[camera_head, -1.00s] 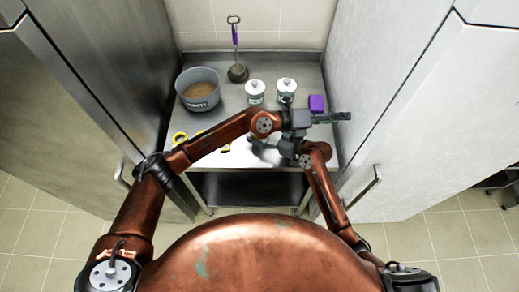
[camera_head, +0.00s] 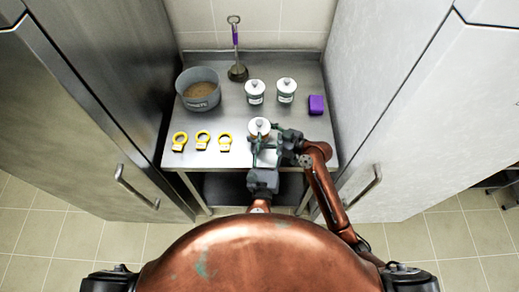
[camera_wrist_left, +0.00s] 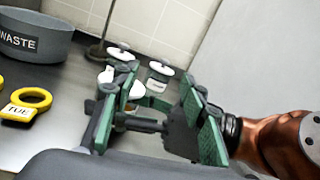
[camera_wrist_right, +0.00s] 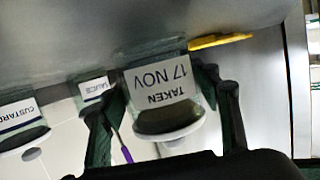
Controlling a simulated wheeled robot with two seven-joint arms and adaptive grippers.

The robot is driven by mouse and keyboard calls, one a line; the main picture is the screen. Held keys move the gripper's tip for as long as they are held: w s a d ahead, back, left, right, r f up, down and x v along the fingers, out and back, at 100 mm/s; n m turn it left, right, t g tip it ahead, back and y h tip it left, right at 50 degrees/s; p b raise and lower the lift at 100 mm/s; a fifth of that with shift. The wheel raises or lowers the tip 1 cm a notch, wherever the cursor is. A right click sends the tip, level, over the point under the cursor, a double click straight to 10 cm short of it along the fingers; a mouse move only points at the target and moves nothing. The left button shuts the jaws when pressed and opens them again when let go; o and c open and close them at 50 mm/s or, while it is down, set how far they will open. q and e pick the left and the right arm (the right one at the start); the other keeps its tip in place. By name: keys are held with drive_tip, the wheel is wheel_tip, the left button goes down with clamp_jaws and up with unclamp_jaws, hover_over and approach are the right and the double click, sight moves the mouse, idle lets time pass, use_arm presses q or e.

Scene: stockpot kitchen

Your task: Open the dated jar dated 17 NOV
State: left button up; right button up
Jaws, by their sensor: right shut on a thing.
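The dated jar (camera_head: 259,127) stands at the front middle of the steel table, with a pale knobbed lid on it. In the right wrist view its label (camera_wrist_right: 160,82) appears upside down and reads TAKEN 17 NOV. My right gripper (camera_head: 276,143) reaches in from the right and is shut on this jar, a finger on each side. My left gripper (camera_head: 265,158) is in front of the jar. In the left wrist view its green-padded fingers (camera_wrist_left: 152,110) are spread apart, with the jar and part of the right gripper showing beyond and between them.
Two lidded jars (camera_head: 255,92) (camera_head: 286,90) stand behind; one label reads CUSTARD (camera_wrist_right: 18,115). A grey WASTE tub (camera_head: 198,91) and a purple-handled ladle (camera_head: 237,72) are at the back. Three yellow rings (camera_head: 202,140) lie left, a purple block (camera_head: 316,105) right. Tall cabinets flank the table.

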sight(259, 122)
use_arm(q)
drive_tip(key=s+a+f+y, duration=0.2)
drive_tip(key=a+f, duration=0.1)
drive_tip(key=shift+g, duration=0.4)
drive_tip(key=w, duration=1.2)
drive_tip(key=shift+r, duration=0.15)
drive_tip(key=shift+c, duration=0.5)
clamp_jaws()
drive_tip(key=shift+a+r, duration=0.1)
drive_tip(key=shift+r, duration=0.15)
drive_tip(key=shift+r, duration=0.85)
